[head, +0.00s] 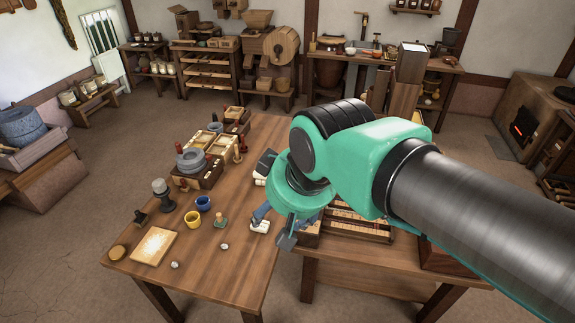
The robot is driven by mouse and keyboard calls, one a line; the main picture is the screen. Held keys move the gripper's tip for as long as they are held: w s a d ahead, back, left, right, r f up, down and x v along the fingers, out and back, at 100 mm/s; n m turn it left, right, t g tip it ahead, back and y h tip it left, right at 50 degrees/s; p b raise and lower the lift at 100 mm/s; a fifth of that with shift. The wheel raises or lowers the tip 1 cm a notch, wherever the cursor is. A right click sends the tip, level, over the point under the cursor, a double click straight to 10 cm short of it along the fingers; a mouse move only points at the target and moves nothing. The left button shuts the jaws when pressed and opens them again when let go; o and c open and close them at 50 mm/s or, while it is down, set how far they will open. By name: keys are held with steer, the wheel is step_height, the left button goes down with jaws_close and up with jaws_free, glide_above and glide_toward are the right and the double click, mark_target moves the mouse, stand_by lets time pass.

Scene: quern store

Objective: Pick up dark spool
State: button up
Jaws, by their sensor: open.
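A small dark piece (140,217), which may be the dark spool, lies near the left edge of the front table. Just right of it stands a taller dark turned piece (165,197) with a grey rounded top; I cannot tell for certain which is the spool. My gripper (287,232) hangs below the green wrist, over the right side of the table, well right of both dark pieces. It is open, and no object shows between its fingers. The wrist hides part of it.
The wooden table (225,275) also holds a yellow cup (193,219), a blue cup (204,202), a pale board (155,245), a small stone quern (191,160) and divided boxes (220,146). White and blue items lie beside my gripper. Bare wood shows at the front.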

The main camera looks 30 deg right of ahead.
steer(key=w+d+r+n+p, duration=0.1)
steer(key=w+d, duration=0.1)
steer(key=w, duration=0.7)
steer(key=w+d+r+p, duration=0.2)
steer(key=w+d, duration=0.1)
steer(key=w, duration=0.5)
steer(key=w+d+f+p, duration=0.15)
steer(key=w+d, duration=0.25)
steer(key=w, duration=0.4)
steer(key=w+d+f, duration=0.3)
steer(key=w+d, duration=0.1)
steer(key=w, duration=0.3)
steer(key=w+d+f+p, duration=0.2)
steer(key=w+d+f, duration=0.6)
steer(key=d+f, duration=0.3)
steer(key=w+d+f+n+g+y+p, duration=0.1)
steer(key=w+d+f+p, duration=0.1)
steer(key=w+d+f, duration=0.7)
step_height(320, 180, down, 6)
steer(key=d, duration=0.3)
steer(key=shift+w+n, duration=0.2)
steer(key=shift+n, duration=0.1)
steer(key=shift+a, duration=0.1)
steer(key=shift+x, duration=4.2)
steer(key=shift+w+b, duration=0.1)
steer(key=shift+b, duration=0.2)
